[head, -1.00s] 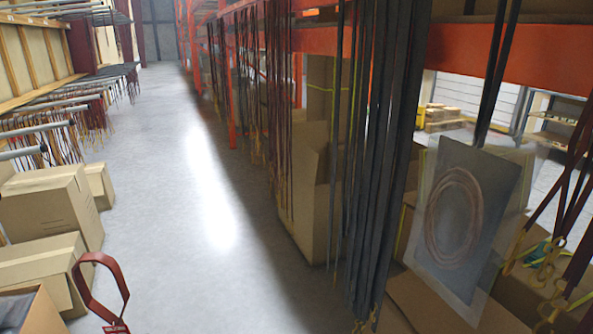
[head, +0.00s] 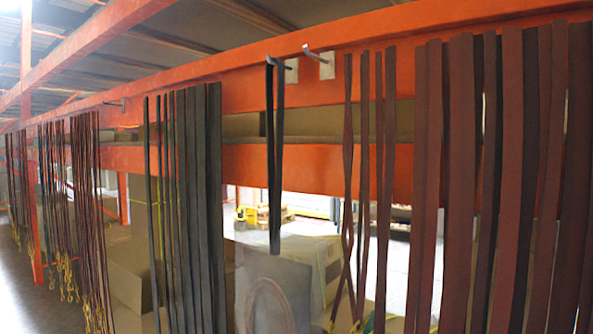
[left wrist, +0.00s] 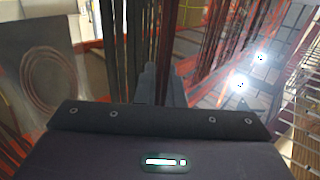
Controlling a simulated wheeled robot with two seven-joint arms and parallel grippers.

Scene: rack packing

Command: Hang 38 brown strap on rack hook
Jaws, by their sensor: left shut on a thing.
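In the left wrist view my left gripper (left wrist: 160,85) is shut, with a dark brown strap (left wrist: 165,45) rising from between its fingertips. Its lower part is hidden behind the gripper body, and its label cannot be read. Neither gripper shows in the head view. An orange rack beam (head: 235,75) crosses the head view. A bare metal hook (head: 319,54) sticks out from it at the middle. Just left of that hook, another hook carries a black strap (head: 275,150). Another bare-looking hook (head: 112,103) is farther left.
Brown straps (head: 430,190) hang close together on the right. Several dark straps (head: 190,200) hang left of the middle, with more straps (head: 75,190) farther left. A grey panel with a coiled ring (head: 270,290) stands below the black strap. It also shows in the left wrist view (left wrist: 50,80).

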